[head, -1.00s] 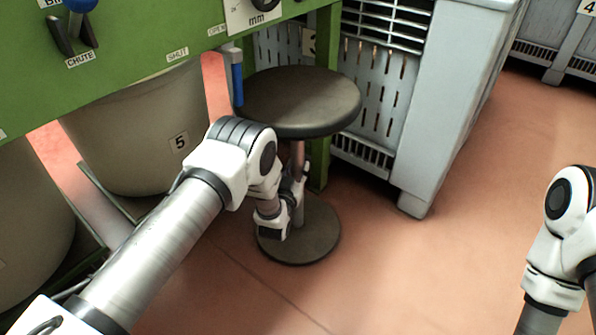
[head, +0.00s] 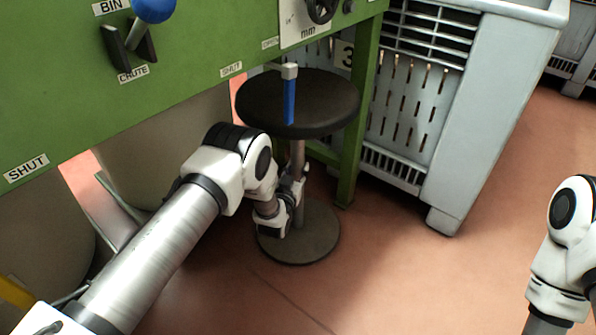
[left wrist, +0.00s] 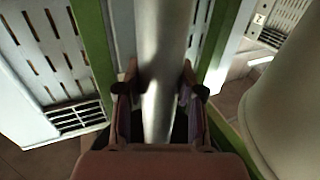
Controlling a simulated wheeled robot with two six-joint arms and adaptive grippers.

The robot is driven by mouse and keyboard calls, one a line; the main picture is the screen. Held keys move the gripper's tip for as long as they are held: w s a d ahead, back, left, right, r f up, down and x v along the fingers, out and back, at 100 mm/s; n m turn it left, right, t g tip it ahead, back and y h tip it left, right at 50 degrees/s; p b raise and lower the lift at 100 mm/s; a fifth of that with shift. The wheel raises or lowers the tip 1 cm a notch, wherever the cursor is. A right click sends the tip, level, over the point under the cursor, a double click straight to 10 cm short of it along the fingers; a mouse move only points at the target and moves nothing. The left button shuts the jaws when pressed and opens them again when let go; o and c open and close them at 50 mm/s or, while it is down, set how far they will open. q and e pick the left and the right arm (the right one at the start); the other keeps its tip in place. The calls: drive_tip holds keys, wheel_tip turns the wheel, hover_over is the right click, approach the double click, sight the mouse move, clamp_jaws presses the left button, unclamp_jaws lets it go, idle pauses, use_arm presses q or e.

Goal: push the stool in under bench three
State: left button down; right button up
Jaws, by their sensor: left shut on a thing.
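The stool has a dark round seat (head: 270,103), a metal post (head: 297,153) and a dark round foot (head: 325,238) on the floor. It stands upright at the front of the green bench (head: 190,95), its seat close below the bench's lower edge. My left gripper (head: 299,186) is shut on the stool's post, below the seat. In the left wrist view, the fingers (left wrist: 158,98) lie on both sides of the post (left wrist: 165,45). A plate with a 3 (head: 345,53) shows behind the seat. My right gripper is out of view; only part of that arm shows.
A blue-handled lever (head: 289,100) hangs from the bench in front of the seat in the picture. A green leg (head: 357,130) stands right of the stool. A grey slatted crate (head: 480,120) stands behind. Large bins stand at left. Floor (head: 420,285) is clear at front right.

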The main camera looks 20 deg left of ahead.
use_arm(q)
drive_tip(key=shift+w+a, duration=0.15)
drive_tip(key=shift+a, duration=0.35)
drive_tip(key=c, duration=0.6)
unclamp_jaws()
drive_tip(key=shift+c, duration=0.2)
drive_tip(key=shift+d, duration=0.1)
drive_tip(key=shift+s, duration=0.45)
drive_tip(key=s, duration=1.1)
drive_tip(key=shift+d, duration=0.15)
drive_tip(key=shift+s, duration=0.1)
